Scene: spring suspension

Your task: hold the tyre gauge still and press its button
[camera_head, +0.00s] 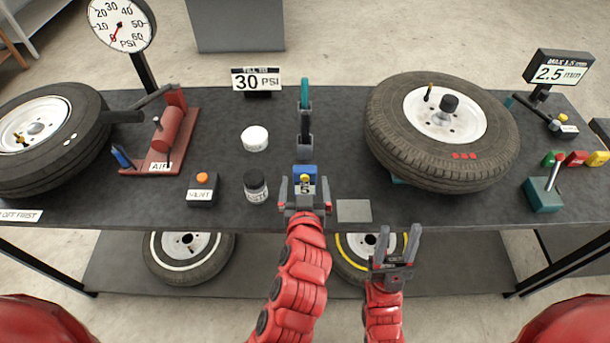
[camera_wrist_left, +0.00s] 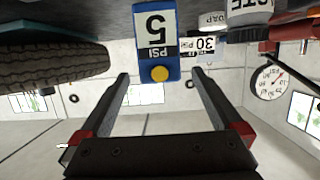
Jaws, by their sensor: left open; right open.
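The tyre gauge (camera_head: 304,174) is a small blue box near the front middle of the table. In the left wrist view the gauge (camera_wrist_left: 157,30) shows a white display reading 5 PSI, upside down, and a round yellow button (camera_wrist_left: 160,74). My left gripper (camera_head: 305,190) is open at the gauge, on its near side. In the wrist view its two fingertips lie to either side of the gauge's button end, with gaps visible; how deep the gauge sits between them I cannot tell. My right gripper (camera_head: 397,243) is open and empty, in front of the table edge.
A teal and grey tool (camera_head: 304,112) is behind the gauge. A black jar (camera_head: 256,187), white tub (camera_head: 255,138) and VENT button box (camera_head: 202,190) are left. A grey plate (camera_head: 354,211) and large tyre (camera_head: 442,160) are right. A red air pump (camera_head: 165,135) stands further left.

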